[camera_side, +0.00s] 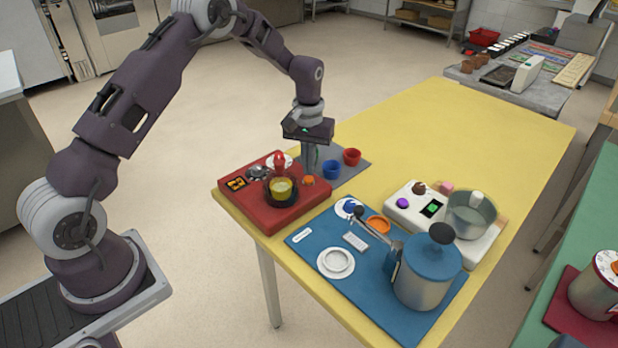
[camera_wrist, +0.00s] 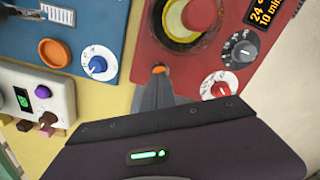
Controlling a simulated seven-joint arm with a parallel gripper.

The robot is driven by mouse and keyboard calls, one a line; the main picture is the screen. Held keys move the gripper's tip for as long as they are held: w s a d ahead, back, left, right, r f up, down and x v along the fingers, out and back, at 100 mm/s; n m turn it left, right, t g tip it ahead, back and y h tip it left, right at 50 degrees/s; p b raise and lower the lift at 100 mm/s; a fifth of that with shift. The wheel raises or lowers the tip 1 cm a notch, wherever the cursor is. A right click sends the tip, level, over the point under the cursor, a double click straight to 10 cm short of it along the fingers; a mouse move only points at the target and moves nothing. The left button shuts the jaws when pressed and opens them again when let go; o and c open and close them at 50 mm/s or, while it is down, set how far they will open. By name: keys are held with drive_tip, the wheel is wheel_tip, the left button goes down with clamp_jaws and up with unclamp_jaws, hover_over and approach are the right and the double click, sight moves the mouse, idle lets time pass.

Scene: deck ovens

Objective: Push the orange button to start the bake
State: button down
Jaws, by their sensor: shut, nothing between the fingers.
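A red oven unit (camera_side: 255,212) sits at the near left of the yellow table; its red top (camera_wrist: 150,55) fills the upper middle of the wrist view. The small orange button (camera_side: 308,181) is at its right corner; it also shows in the wrist view (camera_wrist: 158,69), just beyond the fingertips. My gripper (camera_side: 309,173) points down with its fingers closed together and empty, tips right over or at the button. In the wrist view the tips (camera_wrist: 159,78) partly overlap the button's lower edge. I cannot tell whether they touch it.
The red unit carries an orange-lit display (camera_wrist: 267,14), a black dial (camera_wrist: 240,50), a white dial with red knob (camera_wrist: 218,85) and a yellow round piece (camera_wrist: 197,17). A blue mat (camera_side: 330,290) with a blue-lidded pot (camera_side: 425,275) lies to the right. Blue and red cups stand behind.

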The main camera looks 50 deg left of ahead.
drive_tip(key=shift+f, duration=0.9)
drive_tip(key=shift+r, duration=3.65)
drive_tip(key=s+d+r+m+t, duration=0.1)
drive_tip(key=s+d+r, duration=0.2)
drive_tip(key=s+r, duration=0.45)
drive_tip(key=s+d+r+m+t, duration=0.25)
drive_tip(key=s+r, duration=0.25)
drive_tip(key=r, duration=0.5)
drive_tip(key=s+d+m+t, duration=0.1)
drive_tip(key=s+d, duration=0.1)
drive_tip(key=s, duration=0.8)
drive_tip(key=s+d+m+t, duration=0.1)
drive_tip(key=s+d, duration=0.1)
drive_tip(key=s, duration=0.8)
drive_tip(key=shift+s+d+r, duration=0.3)
drive_tip(key=shift+s+r, duration=0.05)
drive_tip(key=shift+r, duration=0.1)
